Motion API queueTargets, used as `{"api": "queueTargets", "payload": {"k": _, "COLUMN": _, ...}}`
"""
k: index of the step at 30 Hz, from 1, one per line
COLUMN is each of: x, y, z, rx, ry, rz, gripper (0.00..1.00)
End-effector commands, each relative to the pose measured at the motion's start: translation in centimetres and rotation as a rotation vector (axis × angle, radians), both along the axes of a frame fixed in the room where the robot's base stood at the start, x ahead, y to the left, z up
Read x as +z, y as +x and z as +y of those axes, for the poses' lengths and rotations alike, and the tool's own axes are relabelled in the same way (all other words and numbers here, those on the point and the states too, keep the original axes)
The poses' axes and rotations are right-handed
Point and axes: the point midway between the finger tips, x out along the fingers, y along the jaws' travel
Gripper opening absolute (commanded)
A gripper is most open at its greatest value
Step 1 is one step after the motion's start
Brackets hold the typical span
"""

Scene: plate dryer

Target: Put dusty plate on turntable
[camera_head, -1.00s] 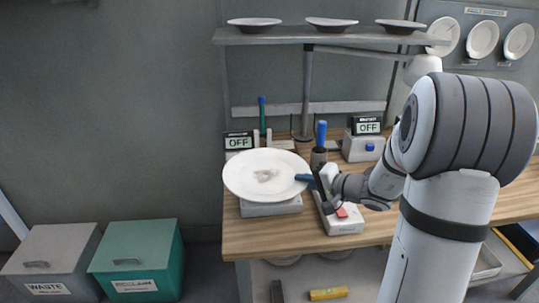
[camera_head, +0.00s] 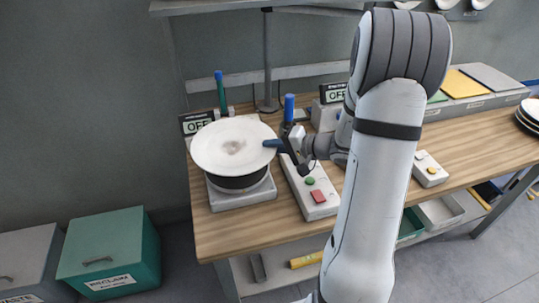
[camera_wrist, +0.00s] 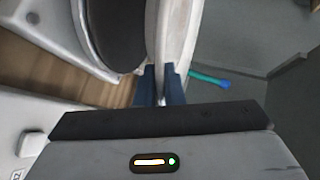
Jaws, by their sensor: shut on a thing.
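The dusty plate (camera_head: 226,158) is white with a grey smudge in its middle. My gripper (camera_head: 277,144) is shut on its right rim with blue fingertips. The plate is over the turntable, whose dark disc (camera_head: 240,183) shows under the plate's front edge on a pale square base (camera_head: 240,199). The plate hides most of the disc, and I cannot tell whether they touch. In the wrist view, the plate (camera_wrist: 176,30) shows edge-on between the fingertips (camera_wrist: 162,88), with the dark disc (camera_wrist: 116,32) beside it.
A control box with green and red buttons (camera_head: 312,190) lies right of the turntable. A blue-topped marker (camera_head: 289,108) stands behind my gripper, and a green-and-blue stick (camera_head: 221,92) behind the plate. OFF displays (camera_head: 196,123) stand at the back. A teal reclaim bin (camera_head: 108,250) is on the floor.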

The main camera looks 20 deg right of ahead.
Motion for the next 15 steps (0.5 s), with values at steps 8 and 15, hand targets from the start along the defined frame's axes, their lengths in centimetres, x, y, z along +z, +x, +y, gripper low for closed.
{"api": "queueTargets", "payload": {"k": 8, "x": -2.9, "y": 0.1, "z": 0.2, "rx": 0.004, "ry": 0.004, "rz": 0.003, "gripper": 0.0}}
{"api": "queueTargets", "payload": {"k": 15, "x": -4.2, "y": 0.1, "z": 0.3, "rx": 0.005, "ry": 0.002, "rz": -0.003, "gripper": 0.0}}
